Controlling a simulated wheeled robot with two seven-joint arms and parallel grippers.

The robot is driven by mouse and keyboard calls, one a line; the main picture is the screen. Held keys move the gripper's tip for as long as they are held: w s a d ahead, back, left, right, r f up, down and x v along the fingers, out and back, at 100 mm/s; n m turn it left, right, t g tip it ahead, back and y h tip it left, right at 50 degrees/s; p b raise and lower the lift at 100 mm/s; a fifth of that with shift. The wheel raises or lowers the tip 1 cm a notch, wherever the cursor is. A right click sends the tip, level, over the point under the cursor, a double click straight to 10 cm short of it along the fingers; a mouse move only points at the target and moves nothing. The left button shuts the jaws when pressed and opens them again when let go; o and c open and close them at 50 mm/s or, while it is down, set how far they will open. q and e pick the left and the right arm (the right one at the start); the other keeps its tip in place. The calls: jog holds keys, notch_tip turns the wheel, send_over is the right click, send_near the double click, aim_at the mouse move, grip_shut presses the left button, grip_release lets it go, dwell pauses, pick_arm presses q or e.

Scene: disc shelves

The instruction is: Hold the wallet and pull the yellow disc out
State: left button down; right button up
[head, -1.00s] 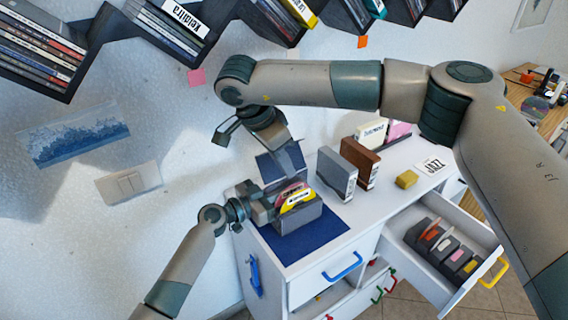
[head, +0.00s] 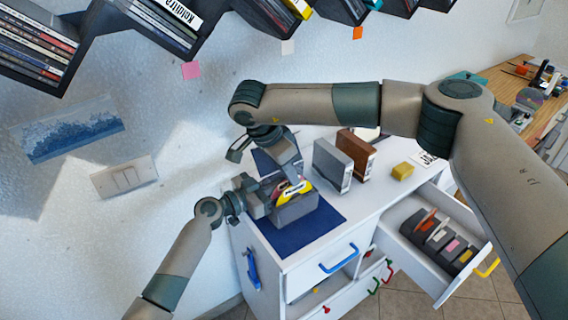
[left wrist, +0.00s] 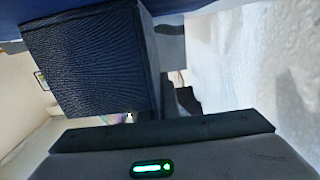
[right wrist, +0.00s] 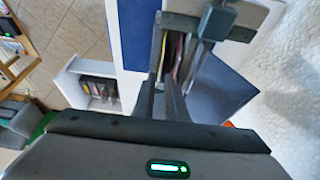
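The grey disc wallet (head: 295,210) stands on a blue mat (head: 300,240) on top of the white cabinet. The yellow disc (head: 295,189) shows at its top opening, with a pinkish-red one beside it. My left gripper (head: 258,205) is at the wallet's left end and appears shut on it; the wallet's dark side (left wrist: 90,60) fills much of the left wrist view. My right gripper (head: 288,172) points down just above the discs. In the right wrist view its fingers (right wrist: 165,75) stand apart in front of the disc edges; contact with the yellow disc cannot be made out.
A grey box (head: 332,165) and a brown box (head: 355,152) stand right of the wallet, with a yellow block (head: 402,171) farther right. Shelves of cases (head: 165,30) hang above.

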jog(key=shift+x, duration=2.45)
grip_shut()
jog(key=shift+r, duration=0.1)
jog(key=shift+r, duration=4.9)
